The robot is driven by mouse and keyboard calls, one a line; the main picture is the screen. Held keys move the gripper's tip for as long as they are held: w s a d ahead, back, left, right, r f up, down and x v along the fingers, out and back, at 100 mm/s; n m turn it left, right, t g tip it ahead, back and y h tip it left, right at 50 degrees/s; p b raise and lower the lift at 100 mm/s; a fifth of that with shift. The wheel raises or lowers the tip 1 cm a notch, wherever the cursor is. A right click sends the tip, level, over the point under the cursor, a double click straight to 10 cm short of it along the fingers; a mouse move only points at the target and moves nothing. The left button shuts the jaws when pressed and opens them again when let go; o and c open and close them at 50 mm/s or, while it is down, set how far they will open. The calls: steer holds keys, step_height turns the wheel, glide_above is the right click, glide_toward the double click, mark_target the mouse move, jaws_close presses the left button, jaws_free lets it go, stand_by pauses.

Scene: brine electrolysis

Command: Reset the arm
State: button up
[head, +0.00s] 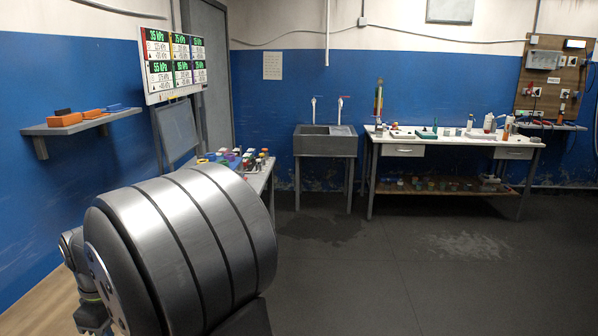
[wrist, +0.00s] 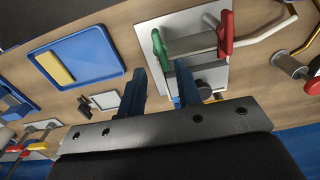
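My gripper (wrist: 159,82) shows in the wrist view as two dark blue fingers standing apart from a dark metal plate. It is open, and no held object shows between the fingers. A wooden surface lies beyond the fingers. In the head view, a large grey banded cylinder, which looks like part of my own arm, fills the lower left. I cannot make out the gripper's fingers in the head view.
The wrist view shows a blue tray (wrist: 88,52) with a yellow block (wrist: 53,68) and a white plate (wrist: 158,50) with green and red handles. The head view shows a sink (head: 325,143), a white workbench (head: 450,139), a wall shelf (head: 85,122) and clear floor (head: 400,270).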

step_height(320, 180, up, 12)
step_height(320, 180, down, 17)
steer(key=shift+f, duration=0.15)
steer(key=shift+f+n, duration=0.25)
steer(key=shift+n, duration=0.45)
step_height(320, 180, up, 18)
steer(key=f+n, duration=0.2)
steer(key=f, duration=0.2)
steer(key=f+n, duration=0.2)
steer(key=f, duration=0.2)
steer(key=f+n, duration=0.3)
steer(key=f, duration=0.1)
steer(key=shift+w+a+f, duration=0.2)
steer(key=shift+a+f, duration=0.05)
steer(key=shift+f, duration=0.15)
steer(key=shift+f+n, duration=0.6)
steer(key=shift+f, duration=0.25)
